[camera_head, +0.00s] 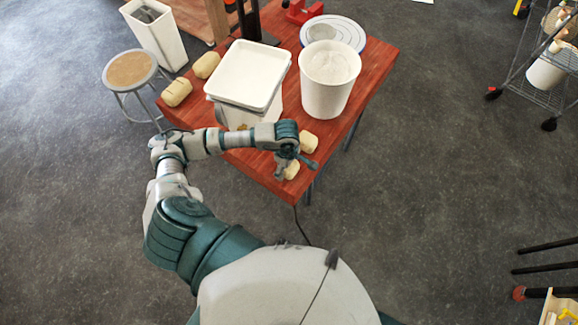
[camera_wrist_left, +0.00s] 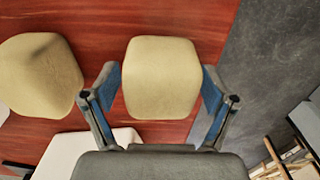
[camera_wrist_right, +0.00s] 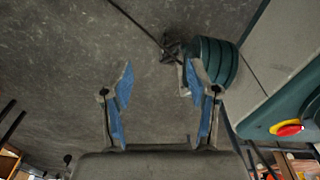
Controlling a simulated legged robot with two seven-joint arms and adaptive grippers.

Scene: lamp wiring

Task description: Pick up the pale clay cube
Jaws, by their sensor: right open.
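A pale clay cube (camera_wrist_left: 160,77) with rounded edges lies on the red-brown table between the fingers of my left gripper (camera_wrist_left: 159,85) in the left wrist view. The fingers are open, with a narrow gap on each side of the cube. In the head view, my left gripper (camera_head: 296,167) is low over the table's near corner and partly hides a clay cube (camera_head: 292,171). A second clay lump (camera_wrist_left: 38,75) lies to the left in the left wrist view; another clay cube also shows in the head view (camera_head: 309,142). My right gripper (camera_wrist_right: 160,82) is open and empty above the floor.
A white tub (camera_head: 328,82) and a white tray-topped container (camera_head: 248,75) stand on the table (camera_head: 372,75). Two more clay lumps (camera_head: 176,92) (camera_head: 206,65) lie along its left side. A round stool (camera_head: 130,70) stands at left.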

